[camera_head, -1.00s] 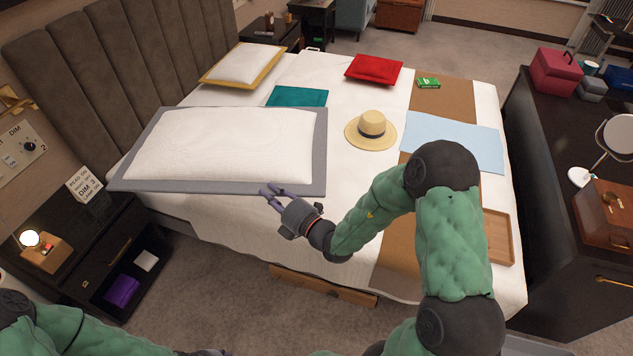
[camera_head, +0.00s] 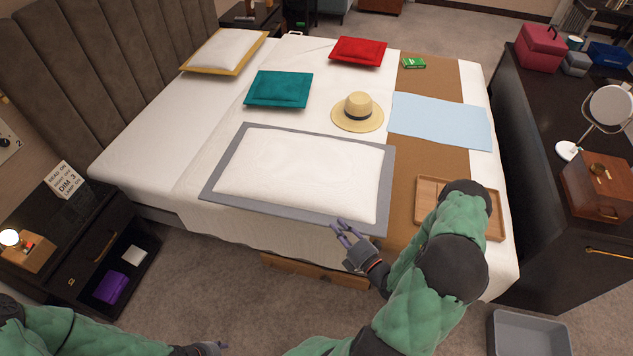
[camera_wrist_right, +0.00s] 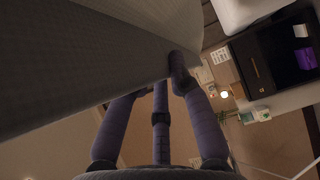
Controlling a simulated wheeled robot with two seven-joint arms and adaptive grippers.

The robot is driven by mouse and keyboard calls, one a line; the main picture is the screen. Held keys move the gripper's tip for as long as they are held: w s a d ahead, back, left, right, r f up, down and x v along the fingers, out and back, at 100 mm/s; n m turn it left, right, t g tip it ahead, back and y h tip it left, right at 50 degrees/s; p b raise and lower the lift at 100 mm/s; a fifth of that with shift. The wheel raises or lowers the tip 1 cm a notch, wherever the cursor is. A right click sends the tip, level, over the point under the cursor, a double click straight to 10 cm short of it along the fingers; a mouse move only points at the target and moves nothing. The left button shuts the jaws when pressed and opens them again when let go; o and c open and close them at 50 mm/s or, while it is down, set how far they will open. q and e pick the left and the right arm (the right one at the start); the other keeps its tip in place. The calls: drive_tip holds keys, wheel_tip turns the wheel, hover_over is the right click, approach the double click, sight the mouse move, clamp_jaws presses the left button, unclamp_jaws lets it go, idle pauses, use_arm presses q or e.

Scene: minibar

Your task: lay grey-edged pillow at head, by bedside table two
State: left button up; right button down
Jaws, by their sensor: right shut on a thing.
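The grey-edged pillow (camera_head: 300,172), white with a grey border, is over the near middle of the bed (camera_head: 140,140). Its near edge reaches the bed's near side; I cannot tell whether it touches the bed. My right gripper (camera_head: 344,228) is shut on its near right edge. In the right wrist view the pillow (camera_wrist_right: 70,60) fills the upper left beside the fingers (camera_wrist_right: 165,75). My left gripper (camera_head: 215,348) shows only partly at the bottom edge. A dark bedside table (camera_head: 35,215) stands at the near left, beside a wall panel marked 2.
The bed's head end near the headboard (camera_head: 100,85) is bare on the near side. A teal pillow (camera_head: 278,90), straw hat (camera_head: 357,112), yellow-edged pillow (camera_head: 225,50), red pillow (camera_head: 358,51) and wooden tray (camera_head: 430,202) lie on the bed. A sign (camera_head: 64,180) and lamp (camera_head: 10,238) stand on the table.

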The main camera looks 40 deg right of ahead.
drive_tip(key=shift+s+d+f+b, duration=0.3)
drive_tip(key=shift+s+d+f, duration=0.3)
drive_tip(key=shift+f, duration=0.1)
drive_tip(key=w+d+f+b, duration=0.1)
drive_tip(key=w+d, duration=0.1)
drive_tip(key=w+d+f+b, duration=0.2)
drive_tip(key=w+d, duration=0.1)
drive_tip(key=shift+w+d+f, duration=0.35)
drive_tip(key=shift+h, duration=0.3)
drive_tip(key=shift+w+d+f+b, duration=0.65)
drive_tip(key=shift+f+b, duration=0.25)
drive_tip(key=shift+f, duration=0.55)
drive_tip(key=shift+w+d+f+b, duration=0.6)
drive_tip(key=shift+f+b, duration=0.25)
drive_tip(key=shift+f, duration=0.65)
drive_tip(key=shift+w+d+f+b, duration=0.6)
drive_tip(key=shift+f+b, duration=0.3)
drive_tip(key=shift+f, duration=0.65)
drive_tip(key=c, duration=1.1)
unclamp_jaws()
drive_tip(key=shift+c, duration=0.2)
